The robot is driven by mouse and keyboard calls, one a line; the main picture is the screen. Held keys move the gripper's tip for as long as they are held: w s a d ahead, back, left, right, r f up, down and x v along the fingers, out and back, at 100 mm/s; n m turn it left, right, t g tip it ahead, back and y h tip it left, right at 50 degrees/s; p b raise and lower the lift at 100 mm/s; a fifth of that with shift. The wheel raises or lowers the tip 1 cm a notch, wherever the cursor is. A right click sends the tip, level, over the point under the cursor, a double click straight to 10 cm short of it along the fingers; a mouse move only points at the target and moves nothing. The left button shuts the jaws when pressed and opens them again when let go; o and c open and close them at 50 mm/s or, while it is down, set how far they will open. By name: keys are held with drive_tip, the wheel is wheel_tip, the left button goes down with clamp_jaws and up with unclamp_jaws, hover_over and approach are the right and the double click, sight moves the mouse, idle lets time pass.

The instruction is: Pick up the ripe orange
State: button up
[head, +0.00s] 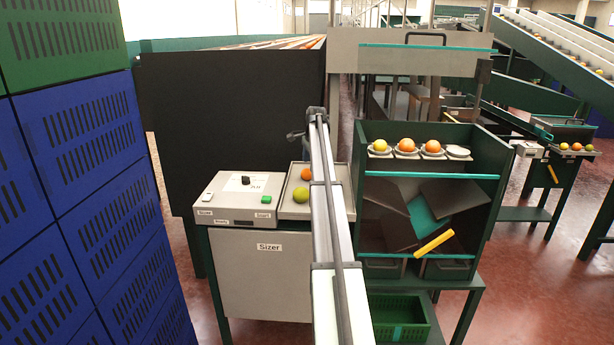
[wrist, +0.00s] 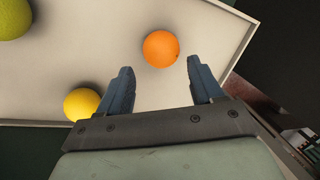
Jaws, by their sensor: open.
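The ripe orange (wrist: 160,48) lies on a pale tray (wrist: 30,75) in the wrist view, and it also shows in the head view (head: 306,174). My gripper (wrist: 159,66) is open and empty, with its two dark fingers apart. The orange sits just past the fingertips, in line with the gap between them, and I see no contact. A yellow fruit (wrist: 82,103) lies left of the left finger. In the head view my arm hides the gripper and part of the tray.
The tray adjoins the grey Sizer box (head: 265,275), with a green button (head: 266,199). Blue crates (head: 85,185) are stacked at left. A green crate (head: 402,322) sits low.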

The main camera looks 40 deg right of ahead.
sight(308, 169)
drive_tip(key=shift+w+x, duration=0.2)
drive_tip(key=shift+x, duration=2.35)
drive_tip(key=shift+a, duration=0.1)
drive_tip(key=shift+c, duration=0.2)
drive_tip(key=c, duration=0.8)
drive_tip(key=shift+r, duration=0.15)
